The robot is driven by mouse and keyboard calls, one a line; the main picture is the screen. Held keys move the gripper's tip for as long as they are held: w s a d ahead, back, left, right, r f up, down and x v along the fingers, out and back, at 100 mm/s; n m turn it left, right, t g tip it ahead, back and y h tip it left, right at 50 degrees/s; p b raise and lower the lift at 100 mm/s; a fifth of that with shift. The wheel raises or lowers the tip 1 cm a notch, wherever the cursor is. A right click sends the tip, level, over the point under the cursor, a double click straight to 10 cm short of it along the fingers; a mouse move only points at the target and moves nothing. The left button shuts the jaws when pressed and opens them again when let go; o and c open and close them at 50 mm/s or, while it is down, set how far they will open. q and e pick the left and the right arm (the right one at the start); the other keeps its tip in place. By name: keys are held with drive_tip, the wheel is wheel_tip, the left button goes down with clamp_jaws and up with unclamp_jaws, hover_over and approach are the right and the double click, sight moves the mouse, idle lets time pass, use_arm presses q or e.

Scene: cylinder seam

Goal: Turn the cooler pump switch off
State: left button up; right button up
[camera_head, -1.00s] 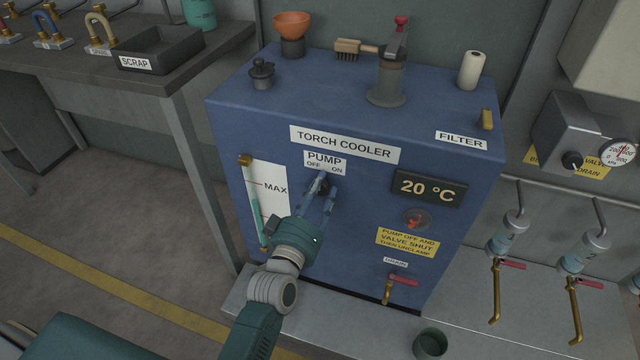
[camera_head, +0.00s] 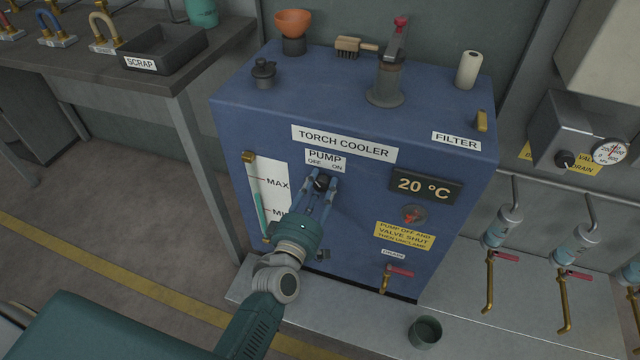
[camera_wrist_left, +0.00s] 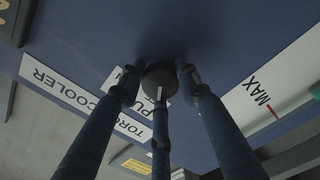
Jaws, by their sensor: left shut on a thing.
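The pump switch (camera_head: 321,182) is a small dark round knob on the blue torch cooler's front (camera_head: 350,220), below the PUMP OFF/ON label (camera_head: 325,161). My left gripper (camera_head: 322,187) has its blue fingers around the knob and is shut on it. In the left wrist view the dark knob (camera_wrist_left: 160,80) sits between the fingertips, with a white pointer line on its face. A finger hides part of the knob and of the label there, so I cannot tell exactly which word the line points to. My right gripper is not in view.
A level gauge (camera_head: 264,200) stands left of the knob. The 20 °C display (camera_head: 426,187), a red knob (camera_head: 413,214) and a red-handled drain tap (camera_head: 398,271) are to the right. A dark cup (camera_head: 425,332) stands on the ledge below.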

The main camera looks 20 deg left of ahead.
use_arm(q)
drive_tip(key=shift+s+d+f, duration=0.15)
drive_tip(key=shift+d+f, duration=0.2)
drive_tip(key=shift+f, duration=0.05)
drive_tip(key=o, duration=1.2)
drive_tip(key=shift+c, duration=0.2)
drive_tip(key=shift+r, duration=0.15)
drive_tip(key=shift+a+r, duration=0.1)
drive_tip(key=s, duration=1.1)
drive_tip(key=shift+s+a, duration=0.15)
drive_tip(key=shift+s, duration=0.25)
